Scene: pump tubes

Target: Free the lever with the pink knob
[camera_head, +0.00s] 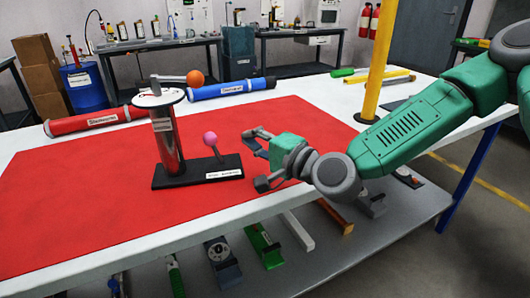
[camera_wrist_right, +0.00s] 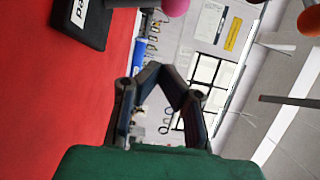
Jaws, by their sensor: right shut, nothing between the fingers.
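The pump unit stands on the red mat (camera_head: 90,175). It has a silver cylinder (camera_head: 167,140) on a black base (camera_head: 180,177), which also shows in the right wrist view (camera_wrist_right: 85,28). The lever with the pink knob (camera_head: 210,138) rises from the base's right part; the knob also shows at the wrist view's top edge (camera_wrist_right: 175,6). A grey arm with an orange ball (camera_head: 195,78) tops the cylinder. My right gripper (camera_head: 254,144) is shut and empty, to the right of the pink knob and apart from it. My left gripper is out of view.
A red tube (camera_head: 95,121) and a blue tube (camera_head: 232,88) lie along the table's back. A yellow post (camera_head: 377,60) stands behind my right arm. The mat is clear left of the base. Parts lie on the shelf (camera_head: 330,262) below.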

